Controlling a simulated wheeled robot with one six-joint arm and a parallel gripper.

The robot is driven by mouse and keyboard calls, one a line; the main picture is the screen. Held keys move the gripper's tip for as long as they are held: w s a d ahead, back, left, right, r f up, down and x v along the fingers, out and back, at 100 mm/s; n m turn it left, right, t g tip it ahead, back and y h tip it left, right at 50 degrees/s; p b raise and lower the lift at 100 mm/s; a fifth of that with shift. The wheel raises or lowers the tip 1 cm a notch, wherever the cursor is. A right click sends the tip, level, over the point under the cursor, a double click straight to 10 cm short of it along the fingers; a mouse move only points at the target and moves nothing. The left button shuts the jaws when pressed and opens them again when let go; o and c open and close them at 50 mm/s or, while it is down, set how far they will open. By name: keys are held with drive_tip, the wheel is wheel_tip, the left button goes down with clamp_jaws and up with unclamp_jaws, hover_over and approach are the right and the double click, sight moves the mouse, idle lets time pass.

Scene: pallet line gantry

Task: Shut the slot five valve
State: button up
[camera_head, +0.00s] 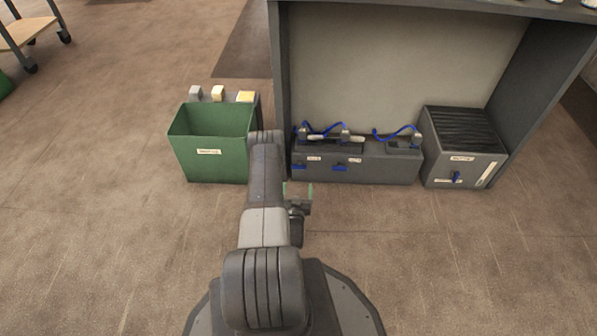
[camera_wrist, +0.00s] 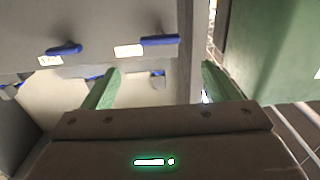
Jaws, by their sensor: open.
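A grey manifold box (camera_head: 385,168) stands at the foot of the grey frame, with two blue valve levers low on its front. The left lever (camera_head: 299,166) and right lever (camera_head: 340,168) each have a white label close by, too small to read, so I cannot tell which is slot five. In the wrist view the levers (camera_wrist: 158,40) and (camera_wrist: 64,49) lie roughly level, near the top. My gripper (camera_head: 298,190) is open and empty, in front of the manifold's left end. Its green fingers also show in the wrist view (camera_wrist: 160,82), apart from the levers.
A green bin (camera_head: 212,165) stands left of the manifold, close to my arm. A grey vented box (camera_head: 462,158) with a blue handle (camera_head: 456,177) stands to the right. Blue hoses (camera_head: 325,130) loop over the manifold. The floor in front is clear.

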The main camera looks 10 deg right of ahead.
sight(299, 168)
drive_tip(key=b+x, duration=0.3)
drive_tip(key=x, duration=0.7)
drive_tip(key=shift+w, duration=0.2)
drive_tip(key=c, duration=1)
